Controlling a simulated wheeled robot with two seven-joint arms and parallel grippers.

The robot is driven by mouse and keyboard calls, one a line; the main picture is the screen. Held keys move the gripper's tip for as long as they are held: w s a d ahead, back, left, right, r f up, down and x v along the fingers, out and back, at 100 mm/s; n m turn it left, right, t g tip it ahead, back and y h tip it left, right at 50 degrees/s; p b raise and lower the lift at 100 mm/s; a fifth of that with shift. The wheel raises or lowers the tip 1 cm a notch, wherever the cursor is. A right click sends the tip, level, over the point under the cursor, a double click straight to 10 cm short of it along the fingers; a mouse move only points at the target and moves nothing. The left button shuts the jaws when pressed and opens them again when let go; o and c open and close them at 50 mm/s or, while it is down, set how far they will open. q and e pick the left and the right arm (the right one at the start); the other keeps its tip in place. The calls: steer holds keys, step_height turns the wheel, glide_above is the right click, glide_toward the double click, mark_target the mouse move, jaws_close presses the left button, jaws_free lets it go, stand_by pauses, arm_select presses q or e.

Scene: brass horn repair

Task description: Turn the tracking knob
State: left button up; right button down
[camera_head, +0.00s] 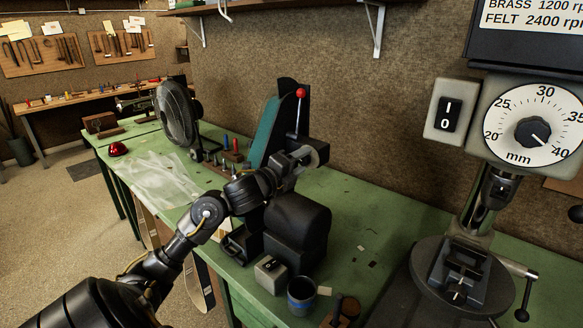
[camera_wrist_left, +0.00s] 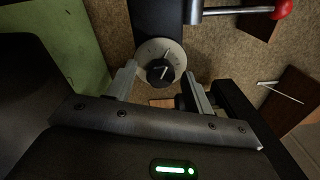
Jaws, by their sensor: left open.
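The tracking knob is a small black knob with a white pointer line on a round pale dial plate. In the left wrist view the knob (camera_wrist_left: 160,72) shows between and beyond my fingertips. My left gripper (camera_wrist_left: 158,82) is open around the line of the knob; I cannot tell whether a finger touches it. In the head view my left gripper (camera_head: 303,158) is beside the belt sander (camera_head: 268,130), whose teal belt stands upright and which has a red-balled lever (camera_head: 300,93). The knob is mostly hidden there by the gripper. My right gripper is not in view.
A machine with a large mm dial (camera_head: 532,131) and a vise (camera_head: 462,275) stands at the right. A black housing (camera_head: 297,222), a switch box (camera_head: 270,272) and a dark cup (camera_head: 301,295) are below my arm. A fan (camera_head: 177,112) stands farther back. The bench right of the housing is mostly clear.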

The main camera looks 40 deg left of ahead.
arm_select(q)
steer(key=s+b, duration=0.2)
steer(key=s, duration=0.8)
steer(key=shift+s+f, duration=0.15)
steer(key=shift+s, duration=0.1)
steer(key=shift+a, duration=0.1)
